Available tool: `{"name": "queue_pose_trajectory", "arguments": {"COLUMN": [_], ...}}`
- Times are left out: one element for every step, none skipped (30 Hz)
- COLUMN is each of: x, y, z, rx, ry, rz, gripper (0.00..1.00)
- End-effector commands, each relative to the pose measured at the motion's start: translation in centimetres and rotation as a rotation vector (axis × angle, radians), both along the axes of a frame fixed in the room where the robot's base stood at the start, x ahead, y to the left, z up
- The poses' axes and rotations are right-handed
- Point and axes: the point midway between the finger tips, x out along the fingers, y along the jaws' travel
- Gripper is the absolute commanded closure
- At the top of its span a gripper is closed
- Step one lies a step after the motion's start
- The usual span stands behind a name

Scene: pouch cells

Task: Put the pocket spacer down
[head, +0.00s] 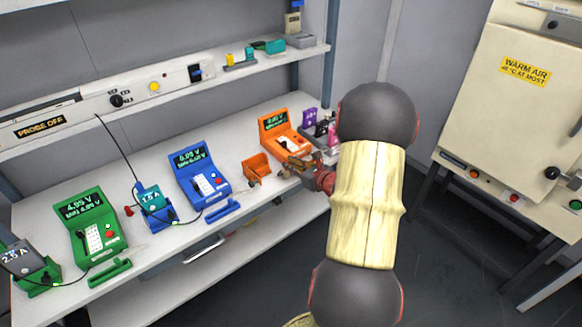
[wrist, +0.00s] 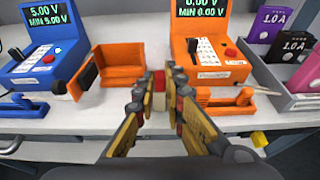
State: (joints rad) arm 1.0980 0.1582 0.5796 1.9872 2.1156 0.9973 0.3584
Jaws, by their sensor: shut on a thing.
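My gripper (wrist: 158,88) is shut on a small red and pale piece (wrist: 158,101), which I take to be the pocket spacer; the fingers hide most of it. It is above the front part of the white bench, between the empty orange pocket holder (wrist: 122,71) on the left and the orange tester (wrist: 212,50) on the right. I cannot tell whether the piece touches the bench. In the head view my gripper (head: 300,165) is in front of the orange tester (head: 285,133), right of the orange holder (head: 258,167).
The blue tester (head: 198,172) and green tester (head: 90,226) stand left, beside holders with a teal cell (head: 150,197) and a grey cell (head: 20,262). An orange bar (wrist: 222,105) lies before the orange tester.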

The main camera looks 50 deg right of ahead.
Motion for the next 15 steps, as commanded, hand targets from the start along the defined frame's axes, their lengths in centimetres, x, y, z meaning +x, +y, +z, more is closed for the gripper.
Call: {"name": "queue_pose_trajectory", "arguments": {"x": [0.01,0.01,0.01,0.01,0.01,0.00,0.00,0.00,0.00,0.00,-0.01,0.00,0.00,0.00,0.00], "y": [-0.03,-0.03,-0.02,-0.02,-0.01,-0.01,0.00,0.00,0.00,0.00,0.00,0.01,0.01,0.01,0.00], "z": [0.18,0.20,0.20,0.19,0.12,0.00,-0.12,-0.22,-0.16,-0.13,-0.11,-0.10,-0.10,-0.10,-0.09], "rx": [-0.001,-0.001,-0.001,-0.001,-0.001,-0.001,-0.001,-0.001,-0.001,-0.001,-0.001,-0.001,-0.001,-0.001,-0.001], "ry": [-0.001,-0.001,-0.001,-0.001,-0.001,-0.001,-0.001,-0.001,-0.001,-0.001,-0.001,-0.001,-0.001,-0.001,-0.001], "rz": [0.000,0.000,0.000,0.000,0.000,0.000,0.000,0.000,0.000,0.000,0.000,0.000,0.000,0.000,0.000], "gripper": [1.00,1.00,1.00,1.00,1.00,1.00,1.00,1.00,0.87,0.85,0.84,0.82,0.80,0.78,0.76]}}
